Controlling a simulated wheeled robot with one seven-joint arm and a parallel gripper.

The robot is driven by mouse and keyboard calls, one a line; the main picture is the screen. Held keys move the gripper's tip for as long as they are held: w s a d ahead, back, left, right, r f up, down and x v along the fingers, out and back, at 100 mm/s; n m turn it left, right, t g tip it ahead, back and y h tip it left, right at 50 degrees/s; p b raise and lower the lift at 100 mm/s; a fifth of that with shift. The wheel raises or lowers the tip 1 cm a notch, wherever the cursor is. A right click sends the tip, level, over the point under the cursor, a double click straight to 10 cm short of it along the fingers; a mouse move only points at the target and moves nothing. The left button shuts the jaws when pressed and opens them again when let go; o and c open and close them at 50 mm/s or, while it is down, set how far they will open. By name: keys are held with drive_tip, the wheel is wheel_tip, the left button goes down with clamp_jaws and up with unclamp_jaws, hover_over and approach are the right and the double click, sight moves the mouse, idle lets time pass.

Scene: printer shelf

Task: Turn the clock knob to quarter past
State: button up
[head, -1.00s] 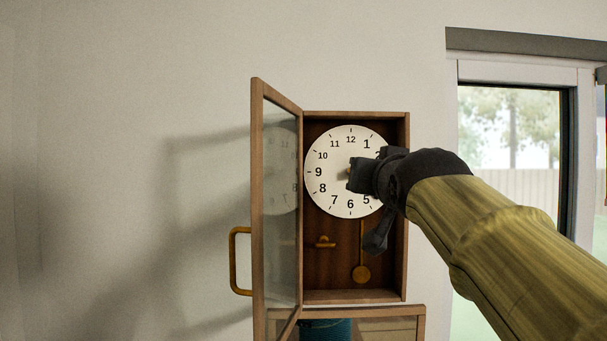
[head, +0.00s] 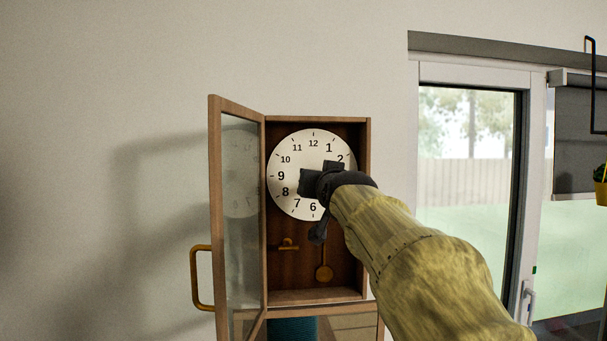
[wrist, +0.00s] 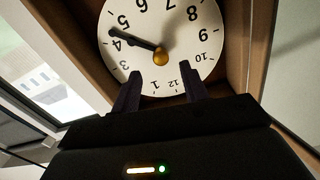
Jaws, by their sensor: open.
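The wall clock has a white dial (head: 283,160) in a wooden case, with its glass door (head: 240,200) swung open to the left. My gripper (head: 318,176) is open in front of the dial and hides its centre and right part in the head view. In the wrist view the dial (wrist: 190,45) appears upside down. A brass knob (wrist: 160,58) sits at its centre, just beyond and between my two spread fingertips (wrist: 161,76), apparently clear of both. The dark hands (wrist: 135,42) point together between 4 and 5.
A brass pendulum (head: 323,273) and a small brass piece (head: 288,245) sit below the dial inside the case. The door's handle (head: 198,278) sticks out to the left. A glazed door (head: 470,180) stands at the right. The wall left of the clock is bare.

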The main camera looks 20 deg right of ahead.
drive_tip(key=x, duration=0.6)
idle(0.3)
drive_tip(key=shift+w, duration=0.1)
clamp_jaws()
